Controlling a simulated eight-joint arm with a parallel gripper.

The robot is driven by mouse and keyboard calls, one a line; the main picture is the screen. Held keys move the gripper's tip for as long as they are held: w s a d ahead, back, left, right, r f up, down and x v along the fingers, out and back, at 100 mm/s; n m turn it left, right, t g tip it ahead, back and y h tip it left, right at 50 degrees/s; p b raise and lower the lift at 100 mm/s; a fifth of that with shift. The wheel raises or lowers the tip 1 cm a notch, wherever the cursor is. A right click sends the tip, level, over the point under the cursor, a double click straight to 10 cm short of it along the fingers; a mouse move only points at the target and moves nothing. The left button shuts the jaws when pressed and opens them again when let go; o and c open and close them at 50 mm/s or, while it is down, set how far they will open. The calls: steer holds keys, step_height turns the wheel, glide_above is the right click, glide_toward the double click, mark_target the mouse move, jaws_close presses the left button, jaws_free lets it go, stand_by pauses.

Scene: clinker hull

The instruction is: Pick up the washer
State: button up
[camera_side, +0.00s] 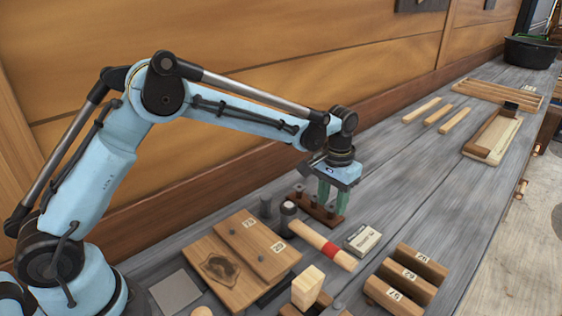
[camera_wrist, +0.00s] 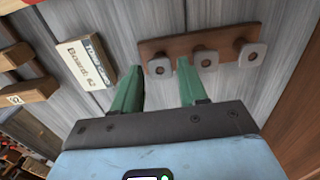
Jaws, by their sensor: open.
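Three grey square washers sit on a brown wooden rack with pegs; the rack shows in the wrist view (camera_wrist: 185,44) and the side view (camera_side: 303,199). In the wrist view they are the left washer (camera_wrist: 160,67), the middle washer (camera_wrist: 206,59) and the right washer (camera_wrist: 252,56). My gripper (camera_wrist: 160,66) is open, with its green fingertips on either side of the left washer and a gap visible. In the side view my gripper (camera_side: 332,198) points down over the right end of the rack and partly hides it. Whether a finger touches the washer, I cannot tell.
A small labelled box (camera_side: 362,240) lies right of the rack. A wooden bar with a red band (camera_side: 322,243) lies in front. Dark cylinders (camera_side: 288,214) stand to the left. Numbered wooden blocks (camera_side: 406,275) are at front right.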

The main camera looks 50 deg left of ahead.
steer(key=shift+f, duration=0.25)
steer(key=shift+c, duration=0.3)
jaws_close()
steer(key=shift+r, duration=0.2)
